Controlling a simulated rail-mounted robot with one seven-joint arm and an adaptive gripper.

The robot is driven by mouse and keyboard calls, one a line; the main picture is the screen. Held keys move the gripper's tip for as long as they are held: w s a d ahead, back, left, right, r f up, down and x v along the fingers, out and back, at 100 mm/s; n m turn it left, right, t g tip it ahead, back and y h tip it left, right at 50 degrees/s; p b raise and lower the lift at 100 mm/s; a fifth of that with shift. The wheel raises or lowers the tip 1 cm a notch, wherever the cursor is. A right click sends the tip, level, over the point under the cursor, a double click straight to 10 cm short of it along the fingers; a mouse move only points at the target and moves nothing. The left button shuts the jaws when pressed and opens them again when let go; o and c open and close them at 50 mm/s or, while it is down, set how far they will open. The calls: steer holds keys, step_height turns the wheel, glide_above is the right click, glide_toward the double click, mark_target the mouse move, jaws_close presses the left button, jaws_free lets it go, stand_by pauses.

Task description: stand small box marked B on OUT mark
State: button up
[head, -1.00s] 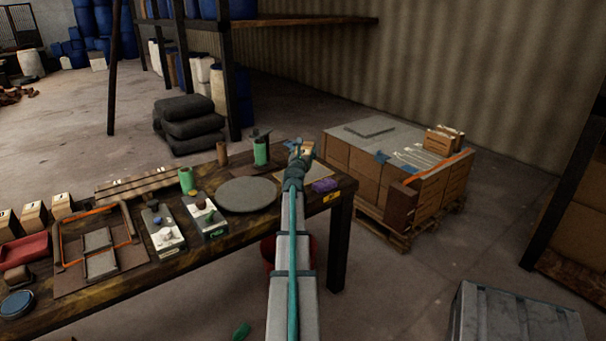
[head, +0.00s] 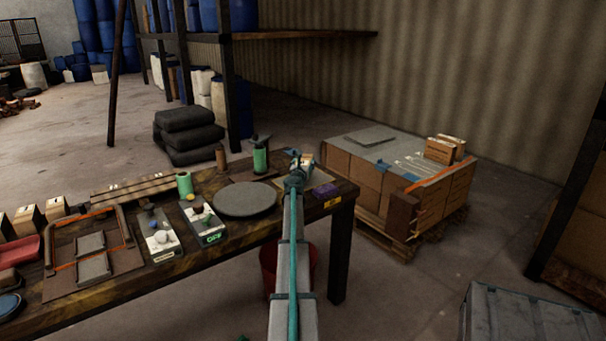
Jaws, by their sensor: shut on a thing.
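My gripper (head: 296,166) is at the far right end of the workbench, seen from behind along my arm. It is shut on a small tan box (head: 308,160), mostly hidden by the gripper; I cannot read any letter on it. The box is over or near a tan board (head: 314,178); whether it touches is hidden. A yellow label (head: 333,203) is on the bench's front edge below; its writing is too small to read. Other small tan boxes (head: 54,208) stand at the bench's left end.
A purple block (head: 326,191) lies just right of my gripper. A round grey disc (head: 247,199) and green cylinders (head: 260,158) are to the left. A pallet of cartons (head: 352,170) stands behind on the right. A red bucket (head: 268,262) is under the bench.

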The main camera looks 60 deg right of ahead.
steer(key=shift+w+d+f+b, duration=0.15)
steer(key=shift+f+b, duration=0.65)
steer(key=shift+f, duration=1)
steer(key=shift+f, duration=0.1)
steer(key=o, duration=1.7)
steer(key=v, duration=1.2)
